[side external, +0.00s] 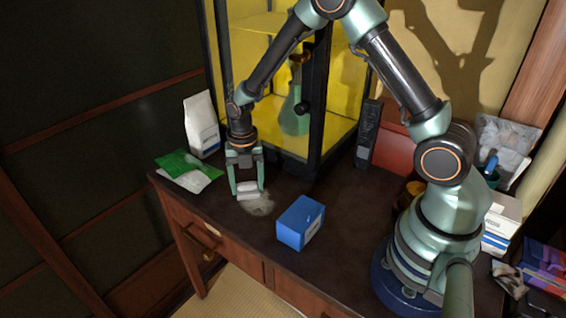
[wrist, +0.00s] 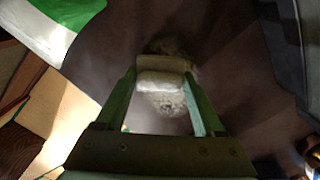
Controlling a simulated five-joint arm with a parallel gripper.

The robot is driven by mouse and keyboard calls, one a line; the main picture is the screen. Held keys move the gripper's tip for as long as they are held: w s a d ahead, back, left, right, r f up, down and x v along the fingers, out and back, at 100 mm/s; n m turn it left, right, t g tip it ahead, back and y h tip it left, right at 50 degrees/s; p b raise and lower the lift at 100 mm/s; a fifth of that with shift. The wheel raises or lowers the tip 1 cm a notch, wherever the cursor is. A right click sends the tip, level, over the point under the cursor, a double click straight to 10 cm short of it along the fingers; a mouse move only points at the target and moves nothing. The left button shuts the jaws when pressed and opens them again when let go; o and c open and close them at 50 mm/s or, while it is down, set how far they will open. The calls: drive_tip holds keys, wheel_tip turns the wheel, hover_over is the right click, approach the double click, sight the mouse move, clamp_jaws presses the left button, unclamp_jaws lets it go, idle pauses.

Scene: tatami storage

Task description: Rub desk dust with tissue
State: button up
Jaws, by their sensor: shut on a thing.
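My gripper (side external: 247,190) points down over the left part of the dark desk (side external: 330,205). It is shut on a folded white tissue (side external: 247,187), which also shows between the fingertips in the wrist view (wrist: 160,80). A pale patch of dust (side external: 260,206) lies on the desk beside and partly beneath the tissue. In the wrist view the dust (wrist: 168,104) shows on both sides of the tissue. Part of the dust is hidden by the tissue, and whether the tissue presses on the desk is hard to tell.
A blue box (side external: 301,223) stands right of the dust, near the front edge. A green and white packet (side external: 188,168) and a white bag (side external: 202,124) are at the left. A glass cabinet (side external: 318,110) stands behind. Bare desk lies between the box and my base.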

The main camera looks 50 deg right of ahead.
sight(278, 205)
drive_tip(key=shift+w+f, duration=0.2)
drive_tip(key=shift+w, duration=0.25)
drive_tip(key=shift+w+r, duration=0.15)
drive_tip(key=shift+w, duration=1.3)
drive_tip(key=shift+d, duration=0.85)
drive_tip(key=shift+s+a, duration=0.1)
drive_tip(key=shift+s, duration=6.05)
wheel_tip(278, 205, up, 8)
drive_tip(key=shift+w, duration=0.15)
